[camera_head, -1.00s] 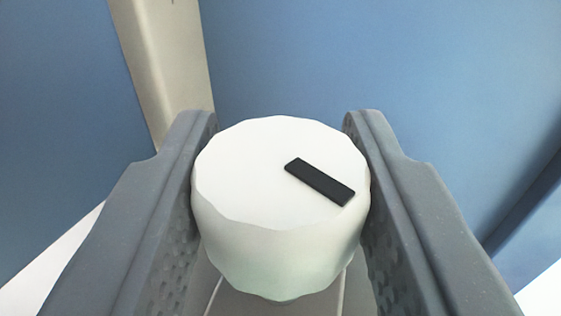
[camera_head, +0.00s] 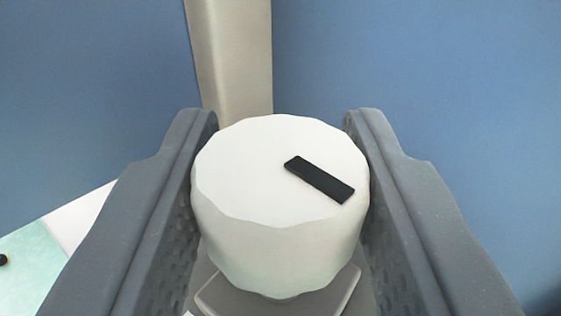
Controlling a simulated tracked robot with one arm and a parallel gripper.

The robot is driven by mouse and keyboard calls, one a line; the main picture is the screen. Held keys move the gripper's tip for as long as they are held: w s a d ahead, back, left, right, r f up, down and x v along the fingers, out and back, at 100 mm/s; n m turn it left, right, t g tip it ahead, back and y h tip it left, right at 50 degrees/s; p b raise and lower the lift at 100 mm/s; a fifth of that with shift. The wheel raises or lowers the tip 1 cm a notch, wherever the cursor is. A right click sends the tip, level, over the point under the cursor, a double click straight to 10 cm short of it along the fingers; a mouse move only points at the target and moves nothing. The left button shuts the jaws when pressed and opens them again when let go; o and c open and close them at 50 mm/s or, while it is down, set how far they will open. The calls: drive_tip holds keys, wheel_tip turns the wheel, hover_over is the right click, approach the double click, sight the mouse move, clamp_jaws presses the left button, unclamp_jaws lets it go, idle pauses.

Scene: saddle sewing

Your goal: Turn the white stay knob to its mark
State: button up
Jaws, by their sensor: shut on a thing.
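The white stay knob (camera_head: 240,190) is in the middle of the head camera view, with a scalloped side and a flat top. A black pointer bar (camera_head: 319,180) on its top runs from near the middle toward the lower right rim. My gripper (camera_head: 281,150) is shut on the knob, one grey finger on each side. A grey base piece (camera_head: 335,297) shows below the knob. I cannot see the mark; the lower part around the knob is partly hidden by the knob and fingers.
A beige post (camera_head: 232,60) stands behind the knob, left of centre. Blue surfaces (camera_head: 420,70) fill the background on both sides. At the lower left are a white surface (camera_head: 85,215) and a pale green panel (camera_head: 30,265) with a small black spot.

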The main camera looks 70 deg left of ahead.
drive_tip(key=shift+w+r, duration=0.1)
drive_tip(key=o, duration=1)
drive_tip(key=shift+d, duration=0.15)
drive_tip(key=v, duration=1.3)
drive_tip(key=shift+d+b, duration=0.25)
drive_tip(key=shift+b, duration=0.2)
